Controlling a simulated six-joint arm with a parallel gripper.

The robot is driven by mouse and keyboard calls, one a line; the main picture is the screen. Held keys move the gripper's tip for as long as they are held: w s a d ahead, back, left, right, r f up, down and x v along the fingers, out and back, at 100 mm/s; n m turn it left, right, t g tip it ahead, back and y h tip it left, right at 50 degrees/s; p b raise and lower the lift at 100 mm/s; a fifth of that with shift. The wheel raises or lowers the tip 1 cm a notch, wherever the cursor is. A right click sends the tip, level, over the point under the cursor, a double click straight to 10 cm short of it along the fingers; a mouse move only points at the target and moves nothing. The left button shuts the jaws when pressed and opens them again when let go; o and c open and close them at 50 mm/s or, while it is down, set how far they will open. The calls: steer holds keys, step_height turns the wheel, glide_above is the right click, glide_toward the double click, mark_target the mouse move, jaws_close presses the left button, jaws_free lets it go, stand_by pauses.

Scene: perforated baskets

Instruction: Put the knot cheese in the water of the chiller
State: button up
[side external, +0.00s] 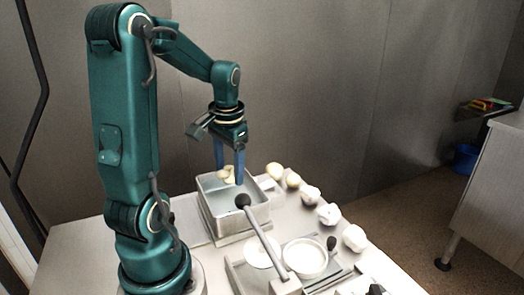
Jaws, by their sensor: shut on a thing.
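My gripper (229,170), with blue fingers pointing down, is shut on a pale cream knot cheese (227,174). The fingers partly hide the cheese. It hangs over the chiller (204,188), an open rectangular metal tub with greyish water (225,203) inside. The cheese appears above the water, near the tub's back part; I cannot tell whether its underside touches the water.
Several pale lumps, cream to white, stand in a row along the table's right edge, one of them near the front (354,238). A round white dish (304,258) sits at the front.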

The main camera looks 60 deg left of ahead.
mark_target(231, 206)
steer(key=shift+f, duration=3.25)
steer(key=shift+f, duration=0.6)
steer(key=o, duration=1.4)
steer(key=shift+r, duration=4.05)
